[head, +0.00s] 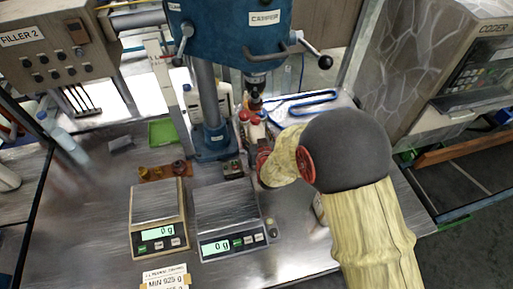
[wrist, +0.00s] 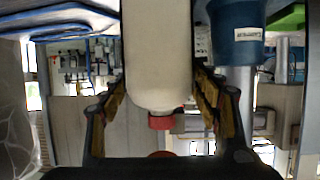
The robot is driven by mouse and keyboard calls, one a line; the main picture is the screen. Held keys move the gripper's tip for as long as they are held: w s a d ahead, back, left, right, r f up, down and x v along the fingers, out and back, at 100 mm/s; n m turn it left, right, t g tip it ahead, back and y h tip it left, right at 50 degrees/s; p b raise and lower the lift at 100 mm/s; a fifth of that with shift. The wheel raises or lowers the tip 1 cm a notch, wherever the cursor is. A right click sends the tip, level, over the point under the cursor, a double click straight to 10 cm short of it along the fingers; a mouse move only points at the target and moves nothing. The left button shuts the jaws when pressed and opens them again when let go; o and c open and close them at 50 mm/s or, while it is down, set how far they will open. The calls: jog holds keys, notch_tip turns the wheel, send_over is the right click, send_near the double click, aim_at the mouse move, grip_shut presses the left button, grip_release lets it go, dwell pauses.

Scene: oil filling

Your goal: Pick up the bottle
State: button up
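A white bottle (wrist: 158,55) with a red cap (wrist: 160,122) fills the middle of the wrist view. That view is upside down, so the cap points down in the picture, and the bottle's other end is cut off. My gripper (wrist: 158,80) has one finger on each side of the bottle, close against its edges. I cannot tell whether the fingers touch it. Red-capped bottles (head: 257,133) stand behind my arm, partly hidden.
Two scales, left (head: 158,205) and right (head: 227,207), both reading 0 g, stand on the metal table (head: 98,225). A blue press (head: 235,38) rises behind the bottles. A green tray (head: 163,132) lies left of its column. A blue-rimmed tray (head: 308,103) lies to the right.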

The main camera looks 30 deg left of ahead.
grip_shut()
dwell(0.8)
jog(key=shift+w+r, duration=0.1)
jog(key=shift+r, duration=0.05)
